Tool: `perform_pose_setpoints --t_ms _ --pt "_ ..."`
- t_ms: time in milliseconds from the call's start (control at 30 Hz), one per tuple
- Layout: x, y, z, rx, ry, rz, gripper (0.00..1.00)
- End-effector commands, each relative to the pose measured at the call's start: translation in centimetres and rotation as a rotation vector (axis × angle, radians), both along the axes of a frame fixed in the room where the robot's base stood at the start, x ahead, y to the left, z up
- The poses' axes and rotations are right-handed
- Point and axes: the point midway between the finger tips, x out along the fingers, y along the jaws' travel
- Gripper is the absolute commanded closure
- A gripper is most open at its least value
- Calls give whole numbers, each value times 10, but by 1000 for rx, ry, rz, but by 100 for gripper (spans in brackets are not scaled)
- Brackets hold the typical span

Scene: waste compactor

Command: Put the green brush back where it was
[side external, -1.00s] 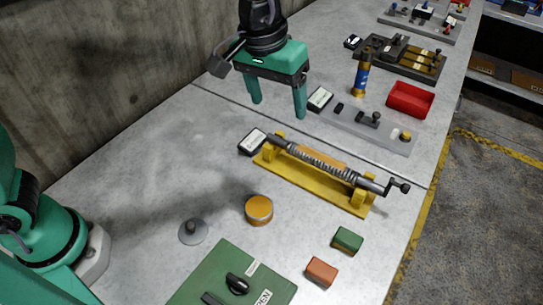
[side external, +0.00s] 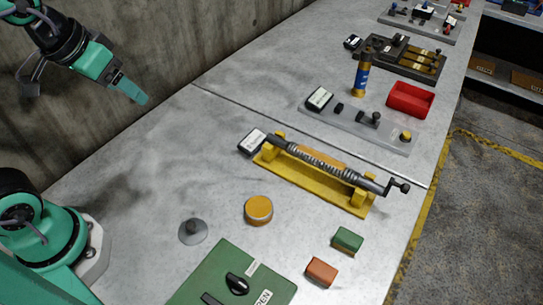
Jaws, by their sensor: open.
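A small dark green block (side external: 347,240), the only loose green piece I see and likely the green brush, lies on the grey table near its right edge. A similar orange-red block (side external: 321,271) lies just in front of it. My gripper (side external: 140,97) is raised at the upper left, seen edge-on, its fingers open and with nothing visible between them. It is far from the green block and touches nothing.
A yellow-based screw device with a crank (side external: 318,174) spans the table's middle. An orange round tin (side external: 259,209), a grey knobbed disc (side external: 193,231) and a green panel (side external: 225,283) lie nearer. A red tray (side external: 410,99) stands farther back. The left-middle table is clear.

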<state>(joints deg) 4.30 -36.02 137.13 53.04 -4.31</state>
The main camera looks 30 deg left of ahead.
Motion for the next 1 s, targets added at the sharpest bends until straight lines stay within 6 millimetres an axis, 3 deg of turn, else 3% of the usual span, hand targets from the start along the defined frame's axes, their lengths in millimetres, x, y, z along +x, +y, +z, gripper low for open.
perform_pose_setpoints --t_ms 100,300,1000 --pt "-15 12 -8 16 -26 8 28" --pt "-25 19 -15 32 -42 8 28" --pt "-26 19 -15 32 -42 7 28"
